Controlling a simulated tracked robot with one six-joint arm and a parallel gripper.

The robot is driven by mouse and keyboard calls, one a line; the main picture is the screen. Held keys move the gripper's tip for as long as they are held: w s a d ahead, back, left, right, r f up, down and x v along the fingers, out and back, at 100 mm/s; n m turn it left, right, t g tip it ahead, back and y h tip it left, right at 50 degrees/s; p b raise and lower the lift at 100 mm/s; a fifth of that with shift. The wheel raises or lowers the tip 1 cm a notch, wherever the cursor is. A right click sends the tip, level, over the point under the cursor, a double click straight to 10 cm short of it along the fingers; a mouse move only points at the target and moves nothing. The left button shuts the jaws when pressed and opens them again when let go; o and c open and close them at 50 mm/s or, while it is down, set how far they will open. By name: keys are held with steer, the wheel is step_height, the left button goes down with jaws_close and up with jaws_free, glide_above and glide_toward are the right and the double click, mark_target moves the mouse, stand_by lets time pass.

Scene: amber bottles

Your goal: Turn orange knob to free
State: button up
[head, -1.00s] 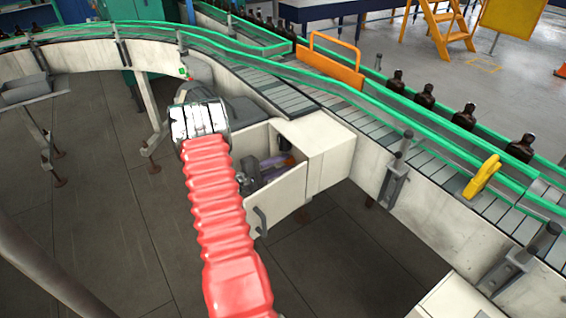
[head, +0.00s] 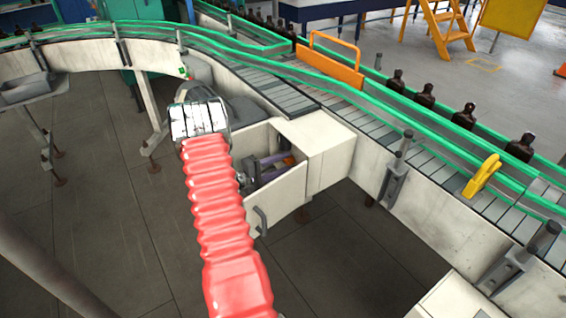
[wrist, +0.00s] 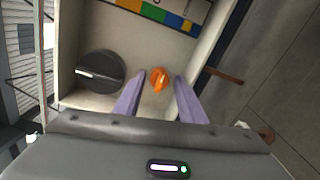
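The orange knob (wrist: 159,79) is a small round knob on the pale panel inside an open cabinet, seen in the wrist view. My gripper (wrist: 157,88) has two purple fingers, spread apart, one on each side of the knob's lower part in the picture. No contact with the knob is visible. In the head view, my gripper (head: 268,166) is inside the open white cabinet (head: 330,150) under the conveyor. A small patch of orange (head: 289,160) shows beside the fingers there.
A larger black knob (wrist: 100,72) sits left of the orange one. A colored label strip (wrist: 165,14) is above them. The cabinet door (head: 280,200) hangs open in front. Amber bottles (head: 463,116) stand along the green-railed conveyor.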

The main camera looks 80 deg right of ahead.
steer(key=shift+f, duration=0.15)
steer(key=shift+w+a, duration=0.3)
steer(key=shift+w, duration=0.05)
steer(key=v, duration=1.3)
stand_by(0.4)
